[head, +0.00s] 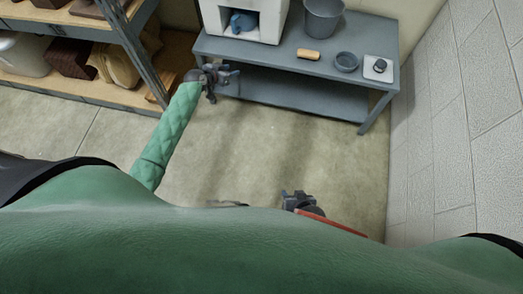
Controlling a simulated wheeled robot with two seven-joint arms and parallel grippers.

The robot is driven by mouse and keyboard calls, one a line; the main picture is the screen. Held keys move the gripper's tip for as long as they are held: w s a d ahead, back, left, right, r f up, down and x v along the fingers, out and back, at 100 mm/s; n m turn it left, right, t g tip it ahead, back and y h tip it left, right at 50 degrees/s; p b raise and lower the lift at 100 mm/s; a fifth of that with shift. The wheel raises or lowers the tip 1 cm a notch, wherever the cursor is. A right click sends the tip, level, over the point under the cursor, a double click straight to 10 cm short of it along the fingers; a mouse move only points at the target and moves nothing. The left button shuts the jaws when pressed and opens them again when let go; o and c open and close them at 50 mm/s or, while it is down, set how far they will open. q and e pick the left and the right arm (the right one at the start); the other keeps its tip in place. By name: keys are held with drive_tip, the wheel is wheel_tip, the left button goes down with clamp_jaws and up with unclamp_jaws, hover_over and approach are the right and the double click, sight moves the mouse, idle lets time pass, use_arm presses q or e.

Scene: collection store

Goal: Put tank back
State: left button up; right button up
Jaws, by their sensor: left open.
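I cannot single out a tank for certain in the head view. A blue rounded object (243,21) sits in the opening of a white box-like unit (268,27) on the grey table; its shape is too small to name. My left gripper (222,81) is open and appears empty, at the table's left front edge, below the white unit in the picture. My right gripper (293,201) shows low in the middle, partly hidden by my green body, and its jaws are unclear. A thin red edge (335,222) shows beside it; I cannot tell whether the gripper holds it.
The grey table (285,68) also bears a grey bucket (323,17), a tan block (309,54), a dark bowl (346,62) and a white scale-like plate (378,69). Shelves (95,91) with brown items stand at left, a pale wall (435,130) at right. The floor between is clear.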

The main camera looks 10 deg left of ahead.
use_arm(q)
drive_tip(key=s+d+f+g, duration=0.1)
drive_tip(key=s+d+f, duration=0.3)
drive_tip(key=s, duration=0.3)
drive_tip(key=s+d+f+g, duration=0.1)
drive_tip(key=s+d+f, duration=0.35)
drive_tip(key=s, duration=0.25)
drive_tip(key=s+d+n, duration=0.1)
drive_tip(key=s+d, duration=0.3)
drive_tip(key=s, duration=0.5)
drive_tip(key=s+d+f+g+y, duration=0.1)
drive_tip(key=s+d, duration=0.4)
drive_tip(key=s, duration=0.5)
drive_tip(key=s+d+f+n+g, duration=0.1)
drive_tip(key=s+d, duration=0.4)
drive_tip(key=s, duration=0.5)
drive_tip(key=shift+d+n, duration=0.15)
drive_tip(key=shift+n, duration=0.15)
use_arm(e)
drive_tip(key=shift+s, duration=0.15)
use_arm(q)
drive_tip(key=shift+s+f, duration=0.1)
